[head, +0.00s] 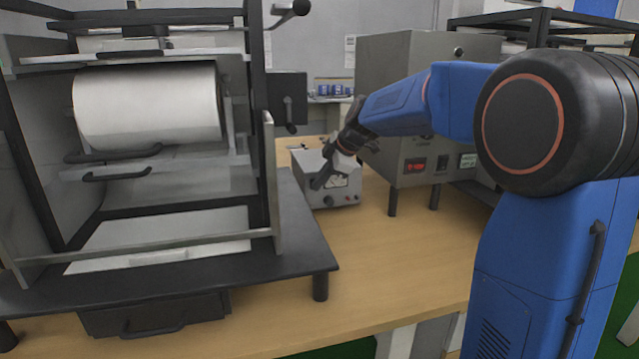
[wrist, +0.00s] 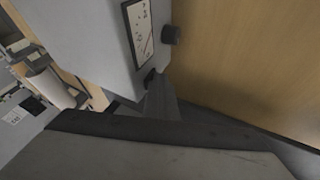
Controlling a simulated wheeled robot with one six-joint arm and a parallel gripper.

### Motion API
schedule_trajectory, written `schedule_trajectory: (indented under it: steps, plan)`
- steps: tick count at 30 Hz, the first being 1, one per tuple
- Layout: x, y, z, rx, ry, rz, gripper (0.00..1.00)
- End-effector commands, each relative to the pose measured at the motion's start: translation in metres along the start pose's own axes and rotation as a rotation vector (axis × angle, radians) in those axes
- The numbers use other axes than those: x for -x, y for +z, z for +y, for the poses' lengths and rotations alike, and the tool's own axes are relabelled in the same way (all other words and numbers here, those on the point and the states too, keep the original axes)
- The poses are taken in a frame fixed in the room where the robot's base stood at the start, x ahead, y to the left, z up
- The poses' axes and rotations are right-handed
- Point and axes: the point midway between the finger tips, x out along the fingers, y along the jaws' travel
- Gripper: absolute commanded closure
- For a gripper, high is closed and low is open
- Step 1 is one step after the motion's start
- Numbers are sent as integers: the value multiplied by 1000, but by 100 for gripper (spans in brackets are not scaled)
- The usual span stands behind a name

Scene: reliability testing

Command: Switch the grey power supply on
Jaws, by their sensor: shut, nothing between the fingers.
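The grey power supply (head: 343,197) is a small box on the wooden table. Its front has a white meter, a dark knob (head: 329,200) and small red parts at the lower right. In the wrist view, its grey body (wrist: 95,25) fills the upper left, with the meter (wrist: 138,30) and a black knob (wrist: 171,34) on its front. My gripper (head: 318,183) is shut and empty, at the left part of this front. In the wrist view, my fingertips (wrist: 160,88) are close to a small dark part (wrist: 149,77) on the front. I cannot tell if they touch, nor the switch's position.
A black-framed machine with a white roller (head: 148,105) stands close on the left. A larger grey cabinet (head: 405,90) on legs, with a red switch (head: 415,165), stands on the right. The table (head: 400,260) is clear in front of the power supply.

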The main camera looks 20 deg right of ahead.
Motion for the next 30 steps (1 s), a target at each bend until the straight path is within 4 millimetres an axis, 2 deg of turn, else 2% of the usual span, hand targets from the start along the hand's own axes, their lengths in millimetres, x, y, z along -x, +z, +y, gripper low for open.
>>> schedule_trajectory:
  steps: [30]
  plan:
    - [14, -7, 7, 0, 3, 0, 100]
